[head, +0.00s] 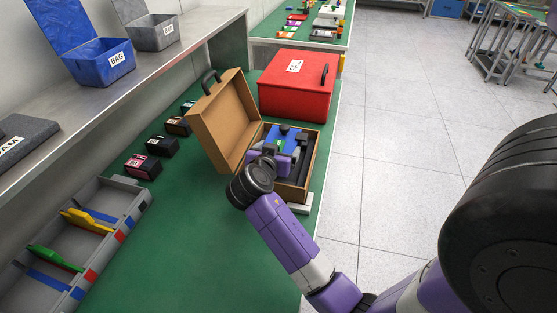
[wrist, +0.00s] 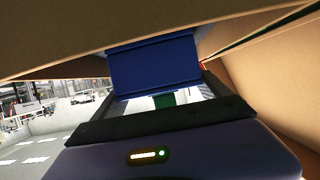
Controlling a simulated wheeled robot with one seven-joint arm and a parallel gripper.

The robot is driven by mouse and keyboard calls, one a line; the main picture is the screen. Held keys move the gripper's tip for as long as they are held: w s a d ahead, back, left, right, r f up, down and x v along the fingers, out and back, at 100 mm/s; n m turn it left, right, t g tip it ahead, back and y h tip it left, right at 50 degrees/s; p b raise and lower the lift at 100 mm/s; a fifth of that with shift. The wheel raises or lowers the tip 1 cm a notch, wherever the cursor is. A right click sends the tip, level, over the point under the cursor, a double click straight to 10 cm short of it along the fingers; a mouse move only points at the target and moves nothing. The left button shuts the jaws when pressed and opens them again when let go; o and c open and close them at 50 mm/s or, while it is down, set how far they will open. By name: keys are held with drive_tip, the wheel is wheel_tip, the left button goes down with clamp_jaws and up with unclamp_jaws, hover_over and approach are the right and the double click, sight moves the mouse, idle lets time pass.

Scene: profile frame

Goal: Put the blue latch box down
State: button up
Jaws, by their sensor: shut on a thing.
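The blue latch box (wrist: 155,65) is between the fingers of my gripper (wrist: 158,92) in the wrist view. My gripper is shut on it. In the head view, my gripper (head: 283,145) is over or inside the body of an open brown case (head: 313,150), and a blue part of the box (head: 290,132) shows just beyond it. My wrist and gripper hide much of the case's inside and most of the box. I cannot tell whether the box touches the case's floor.
The case's lid (head: 220,120) stands open to the left. A closed red box (head: 297,88) stands just behind. Small dark boxes (head: 162,146) and a grey divided tray (head: 125,200) lie to the left on the green bench (head: 190,230). A shelf (head: 165,70) overhangs the left side.

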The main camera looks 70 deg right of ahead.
drive_tip(key=shift+f, duration=1.95)
drive_tip(key=shift+f, duration=0.2)
drive_tip(key=o, duration=1.9)
drive_tip(key=shift+r, duration=0.1)
drive_tip(key=b+v, duration=0.1)
drive_tip(key=v, duration=1.1)
drive_tip(key=shift+s, duration=0.1)
